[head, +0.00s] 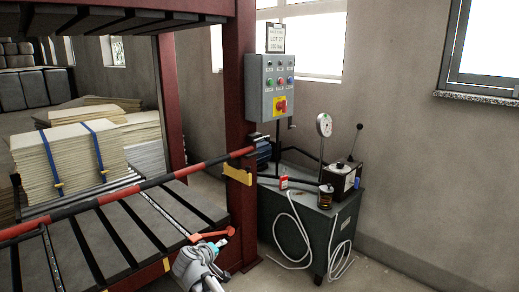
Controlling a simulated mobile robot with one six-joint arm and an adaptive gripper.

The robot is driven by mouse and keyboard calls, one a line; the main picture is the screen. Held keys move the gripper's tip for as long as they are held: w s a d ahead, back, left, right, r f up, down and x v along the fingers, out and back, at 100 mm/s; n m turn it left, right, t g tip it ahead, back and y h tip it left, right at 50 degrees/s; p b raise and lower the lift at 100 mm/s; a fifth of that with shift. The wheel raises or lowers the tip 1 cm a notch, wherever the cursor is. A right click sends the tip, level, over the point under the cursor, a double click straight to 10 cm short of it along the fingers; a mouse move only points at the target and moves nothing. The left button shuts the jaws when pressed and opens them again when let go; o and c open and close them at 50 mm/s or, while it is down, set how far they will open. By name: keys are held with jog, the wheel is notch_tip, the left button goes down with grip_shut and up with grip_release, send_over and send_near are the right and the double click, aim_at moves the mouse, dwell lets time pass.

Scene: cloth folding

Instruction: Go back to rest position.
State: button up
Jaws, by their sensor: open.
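My gripper (210,252) shows at the bottom of the head view, left of centre, with its grey body reaching up from the lower edge. A small teal part shows at its tip. It is open, and I see nothing held in it. A red-orange handle (211,235) on the machine's front edge lies just beyond the tip; I cannot tell whether they touch. No loose cloth can be made out.
A dark red press frame (241,110) with a slatted bed (105,235) fills the left. A red-and-black bar (150,183) crosses its front. Strapped pale stacks (70,158) stand behind. A control box (272,86) and a dark cabinet (290,222) with white hoses stand right. Floor at lower right is clear.

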jog(key=s+d+f+m+g, duration=0.2)
jog(key=s+d+f+g, duration=0.1)
jog(key=d, duration=0.7)
jog(key=s+d+f+m+g, duration=0.3)
jog(key=d+f+g, duration=0.1)
jog(key=d, duration=0.6)
jog(key=s+d+f+m+g+y, duration=0.3)
jog(key=s+d+g+y, duration=0.15)
jog(key=s+d, duration=0.7)
notch_tip(320, 180, up, 24)
jog(key=p, duration=2.4)
jog(key=shift+s+a+r, duration=0.15)
jog(key=shift+s+a, duration=0.05)
jog(key=shift+a, duration=0.05)
jog(key=shift+h, duration=0.25)
jog(key=shift+c, duration=0.3)
